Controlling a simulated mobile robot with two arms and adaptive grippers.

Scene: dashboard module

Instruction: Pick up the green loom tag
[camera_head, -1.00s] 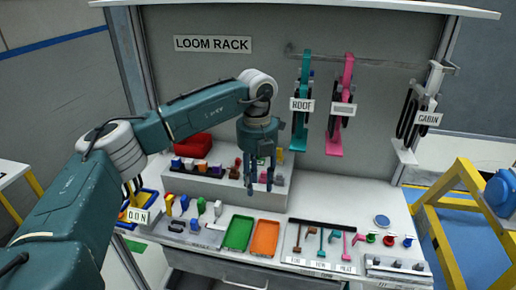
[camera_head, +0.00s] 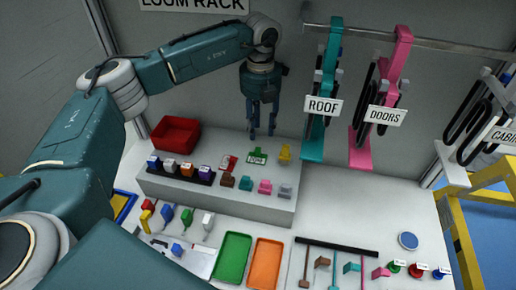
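The green loom tag (camera_head: 258,156) lies on top of the white raised shelf (camera_head: 225,206), near its back edge, between a red tag (camera_head: 228,162) and a yellow piece (camera_head: 285,152). My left gripper (camera_head: 262,136) points down just above and behind the green tag in the picture. Its two dark fingers are apart with nothing between them. No contact with the tag shows, and the exact height above it is hard to tell. My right gripper is out of the picture.
A red bin (camera_head: 176,134) and a row of coloured connectors (camera_head: 180,170) stand left on the shelf. Brown, teal, pink and grey pieces line its front right. Teal ROOF (camera_head: 318,105) and pink DOORS (camera_head: 385,110) hangers hang to the right. Green (camera_head: 232,258) and orange (camera_head: 265,265) trays lie in front.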

